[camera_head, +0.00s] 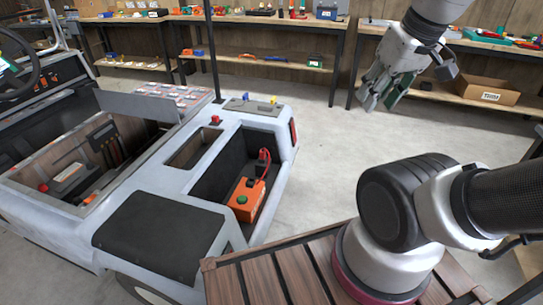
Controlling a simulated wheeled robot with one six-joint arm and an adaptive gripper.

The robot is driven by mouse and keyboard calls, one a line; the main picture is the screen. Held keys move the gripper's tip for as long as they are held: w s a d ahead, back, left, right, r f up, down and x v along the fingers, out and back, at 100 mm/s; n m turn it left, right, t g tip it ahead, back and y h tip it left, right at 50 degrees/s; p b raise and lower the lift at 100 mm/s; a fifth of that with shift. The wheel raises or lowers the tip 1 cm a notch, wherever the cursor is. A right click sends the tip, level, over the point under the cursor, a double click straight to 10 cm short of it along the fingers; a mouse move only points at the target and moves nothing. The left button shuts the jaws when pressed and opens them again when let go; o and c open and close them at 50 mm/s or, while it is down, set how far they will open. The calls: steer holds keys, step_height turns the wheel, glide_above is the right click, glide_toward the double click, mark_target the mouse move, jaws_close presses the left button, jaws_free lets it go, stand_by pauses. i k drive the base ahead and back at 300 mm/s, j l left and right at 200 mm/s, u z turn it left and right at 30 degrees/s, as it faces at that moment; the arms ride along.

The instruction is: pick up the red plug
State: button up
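A red plug-like piece (264,154) stands at the back end of the orange box (248,200), inside the open bay of the grey cart (165,195). A red cable runs down from it to the box. Another small red piece (215,119) sits on the cart's top edge behind the bay; I cannot tell for sure which red piece is the plug. My gripper (380,100) hangs in the air to the right of the cart, well apart from both. Its fingers look parted, with a green part beside them, and I see nothing clearly held.
The orange box has a green button on top. A dark panel (160,235) covers the cart's near corner, and a thin dark post rises behind the cart. Shelves with tools and an open cardboard box (487,92) line the back. The floor right of the cart is clear.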

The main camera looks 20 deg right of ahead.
mark_target(262, 153)
steer(key=l+u, duration=0.45)
steer(key=l, duration=1.15)
steer(key=i+l+u, duration=0.3)
steer(key=i+l, duration=0.2)
steer(key=l, duration=0.25)
steer(key=i+l+u, duration=0.15)
steer(key=l, duration=0.3)
steer(key=i+l+u, duration=0.1)
steer(key=i, duration=0.25)
steer(key=i+l, duration=0.25)
steer(key=i+u, duration=0.05)
steer(key=i, duration=0.05)
